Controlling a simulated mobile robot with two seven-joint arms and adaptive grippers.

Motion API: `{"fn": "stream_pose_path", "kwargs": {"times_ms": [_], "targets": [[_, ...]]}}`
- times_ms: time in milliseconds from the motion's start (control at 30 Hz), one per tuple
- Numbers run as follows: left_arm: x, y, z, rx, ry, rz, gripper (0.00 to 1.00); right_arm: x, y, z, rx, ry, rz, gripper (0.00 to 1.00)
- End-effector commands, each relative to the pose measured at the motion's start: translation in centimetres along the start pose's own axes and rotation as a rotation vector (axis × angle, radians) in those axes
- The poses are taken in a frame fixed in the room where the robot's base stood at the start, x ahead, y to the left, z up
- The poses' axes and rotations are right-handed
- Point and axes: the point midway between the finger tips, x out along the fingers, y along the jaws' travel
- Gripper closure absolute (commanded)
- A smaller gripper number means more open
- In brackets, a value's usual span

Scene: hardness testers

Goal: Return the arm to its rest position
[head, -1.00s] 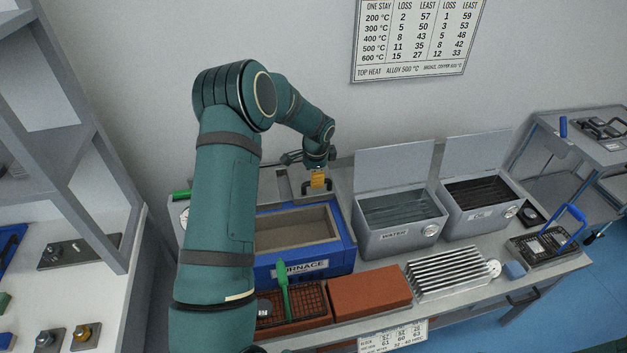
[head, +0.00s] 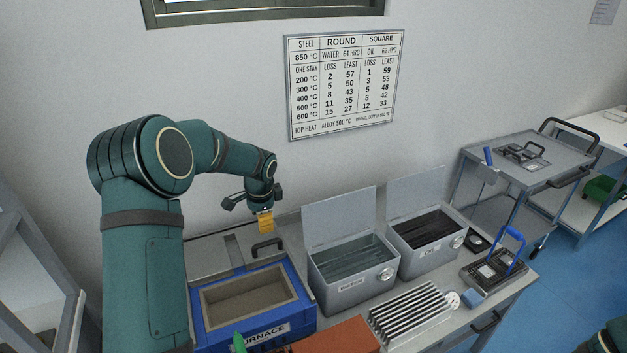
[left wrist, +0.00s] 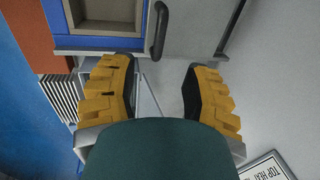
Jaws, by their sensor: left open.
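My left arm (head: 140,250) is raised and bent over the back of the bench. My left gripper (head: 265,222), with yellow finger pads, hangs above the furnace's grey lid and its dark handle (head: 268,245). It is apart from the handle in the head view. In the left wrist view the two yellow fingers of the left gripper (left wrist: 160,80) are spread with nothing between them. The blue furnace (head: 300,302) has its chamber uncovered, and the chamber looks empty. My right gripper is out of view.
Two grey tanks with raised lids, the water tank (head: 350,284) and the oil tank (head: 437,250), stand right of the furnace. A wall chart (head: 345,85) hangs behind.

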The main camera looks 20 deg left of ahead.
Motion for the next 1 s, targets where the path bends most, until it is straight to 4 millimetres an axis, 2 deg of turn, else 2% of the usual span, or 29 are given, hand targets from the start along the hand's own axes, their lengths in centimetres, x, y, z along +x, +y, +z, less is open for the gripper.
{"fn": "stream_pose_path", "kwargs": {"times_ms": [167, 267, 333, 467, 500, 667, 700, 800, 900, 1000], "targets": [[0.3, 0.3, -0.2, -0.002, 0.005, 0.005, 0.52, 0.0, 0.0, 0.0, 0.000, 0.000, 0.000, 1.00], [1.6, 2.2, -1.4, -0.018, 0.034, 0.030, 0.52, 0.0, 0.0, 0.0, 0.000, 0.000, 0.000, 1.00], [3.2, 4.7, -2.8, -0.046, 0.071, 0.064, 0.52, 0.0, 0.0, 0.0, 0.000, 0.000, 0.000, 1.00], [6.8, 11.8, -5.9, -0.144, 0.159, 0.160, 0.52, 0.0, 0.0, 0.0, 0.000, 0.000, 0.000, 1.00], [7.8, 14.3, -6.7, -0.186, 0.183, 0.193, 0.52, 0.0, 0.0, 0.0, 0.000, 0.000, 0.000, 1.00], [10.6, 24.6, -8.3, -0.386, 0.240, 0.326, 0.52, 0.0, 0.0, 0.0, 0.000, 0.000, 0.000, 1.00], [11.1, 27.2, -8.3, -0.444, 0.244, 0.357, 0.52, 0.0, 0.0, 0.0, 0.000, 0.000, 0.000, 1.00], [11.8, 33.2, -7.5, -0.595, 0.236, 0.421, 0.52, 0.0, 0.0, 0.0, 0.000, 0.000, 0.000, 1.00], [12.0, 37.8, -6.0, -0.731, 0.213, 0.455, 0.52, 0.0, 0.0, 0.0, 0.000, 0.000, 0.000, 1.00], [11.9, 40.5, -4.7, -0.826, 0.194, 0.465, 0.52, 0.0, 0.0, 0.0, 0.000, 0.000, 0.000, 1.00]]}}
